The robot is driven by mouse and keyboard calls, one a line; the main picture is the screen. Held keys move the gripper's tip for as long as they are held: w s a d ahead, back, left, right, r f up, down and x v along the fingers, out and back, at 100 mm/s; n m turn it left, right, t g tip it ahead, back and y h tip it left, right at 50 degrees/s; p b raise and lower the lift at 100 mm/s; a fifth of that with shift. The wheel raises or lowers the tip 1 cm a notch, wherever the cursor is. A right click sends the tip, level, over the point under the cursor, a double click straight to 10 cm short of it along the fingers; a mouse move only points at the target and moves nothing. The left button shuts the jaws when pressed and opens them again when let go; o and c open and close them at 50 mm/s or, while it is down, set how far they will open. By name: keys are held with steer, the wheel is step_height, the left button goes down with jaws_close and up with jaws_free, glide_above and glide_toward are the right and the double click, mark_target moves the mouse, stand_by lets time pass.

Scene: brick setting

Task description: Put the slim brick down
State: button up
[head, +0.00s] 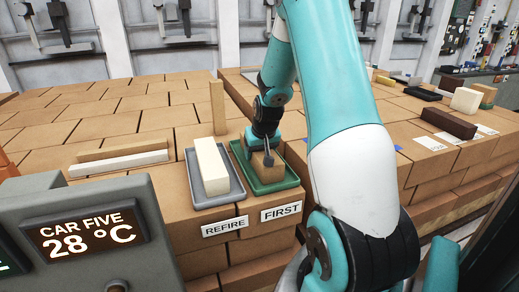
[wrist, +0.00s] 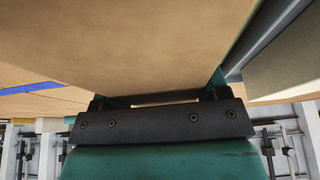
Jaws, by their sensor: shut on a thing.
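My gripper (head: 266,152) is shut on a tan brick (head: 267,167) at the green tray (head: 289,183) labelled FIRST. The brick is within the tray's outline; I cannot tell whether it touches the tray floor. In the wrist view the brick (wrist: 150,45) fills most of the upper picture and hides the fingertips.
Left of the green tray, a grey tray (head: 228,194) labelled REFIRE holds a cream brick (head: 211,166). A tan post (head: 217,107) stands behind it. Long bricks (head: 118,163) lie at left. A dark brown brick (head: 448,123) lies at right.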

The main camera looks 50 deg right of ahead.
steer(key=o, duration=0.9)
steer(key=shift+f, duration=0.15)
steer(key=o, duration=0.4)
steer(key=shift+r, duration=0.5)
steer(key=b+v, duration=0.2)
steer(key=v, duration=0.9)
steer(key=shift+s+a+r, duration=0.1)
steer(key=shift+s+r, duration=0.05)
